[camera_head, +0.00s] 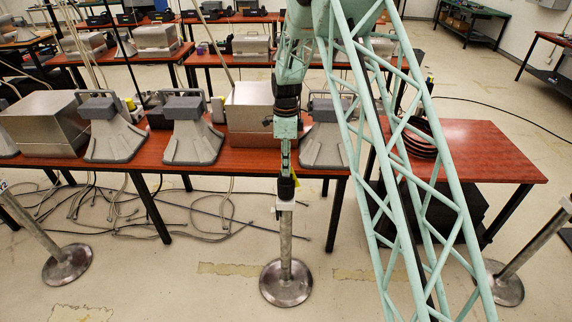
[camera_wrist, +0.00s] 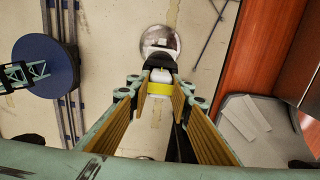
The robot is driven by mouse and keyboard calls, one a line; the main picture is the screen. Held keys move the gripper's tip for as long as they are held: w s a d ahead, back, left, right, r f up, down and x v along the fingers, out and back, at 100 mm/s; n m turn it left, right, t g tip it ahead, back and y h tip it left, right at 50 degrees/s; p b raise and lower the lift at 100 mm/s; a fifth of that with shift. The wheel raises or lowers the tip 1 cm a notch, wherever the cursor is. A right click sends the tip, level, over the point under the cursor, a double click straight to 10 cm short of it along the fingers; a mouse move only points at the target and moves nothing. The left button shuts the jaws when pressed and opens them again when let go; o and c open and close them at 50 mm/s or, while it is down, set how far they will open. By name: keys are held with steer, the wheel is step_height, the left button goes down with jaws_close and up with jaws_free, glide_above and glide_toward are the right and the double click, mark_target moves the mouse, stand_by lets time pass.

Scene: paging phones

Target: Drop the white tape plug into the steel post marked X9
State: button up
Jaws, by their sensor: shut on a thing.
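My gripper (camera_wrist: 160,92) points down and is shut on the white tape plug (camera_wrist: 160,76), which shows white between the fingertips with a yellow band across it. In the head view my gripper (camera_head: 286,188) is directly above the middle steel post (camera_head: 285,240), close to its top. A round steel base (camera_head: 285,285) carries this post, and the base also shows beyond the plug in the wrist view (camera_wrist: 159,38). The pale label at its top is too small to read, so I cannot tell whether it says X9. Whether plug and post touch is hidden.
Another steel post (camera_head: 38,235) leans in the picture at the left, its cut-off label seeming to end in 2. A third post (camera_head: 535,240) stands at the right. Behind is a red-topped table (camera_head: 240,158) with grey paging phones (camera_head: 194,130). Cables (camera_head: 180,232) lie on the floor.

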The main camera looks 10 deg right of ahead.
steer(key=shift+f, duration=0.4)
steer(key=o, duration=0.6)
steer(key=shift+c, duration=0.2)
steer(key=shift+r, duration=0.2)
steer(key=shift+r+p, duration=1.7)
steer(key=shift+r, duration=3.65)
